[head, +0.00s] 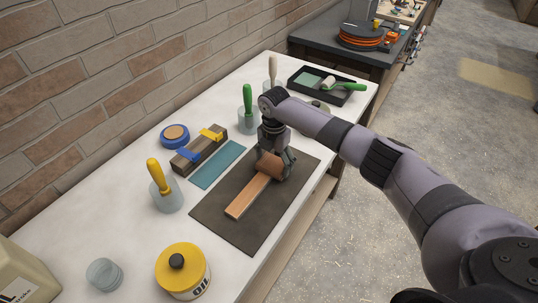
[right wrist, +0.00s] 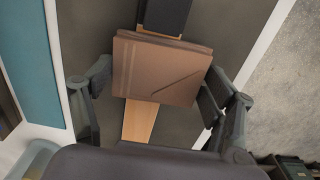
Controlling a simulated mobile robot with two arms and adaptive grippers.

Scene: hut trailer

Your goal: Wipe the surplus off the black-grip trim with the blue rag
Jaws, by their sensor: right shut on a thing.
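My right gripper (head: 277,164) is shut on a brown folded pad or cloth (right wrist: 160,68); it does not look blue. The pad lies across the trim, a narrow light-wood strip (head: 246,198) on a dark grey mat (head: 229,225). In the right wrist view the strip's bare wood (right wrist: 139,122) shows on the near side of the pad and its black grip (right wrist: 166,14) on the far side. The wood under the pad is hidden, and no surplus can be made out. A flat teal-blue sheet (head: 217,165) lies left of the mat. My left gripper is not in view.
A wooden block with yellow clamps (head: 199,150), a blue ring (head: 174,136), and yellow-handled (head: 157,178) and green-handled (head: 248,104) tools stand along the wall side. A yellow-topped can (head: 183,270) stands near front. A black tray with a roller (head: 327,86) lies at the far end.

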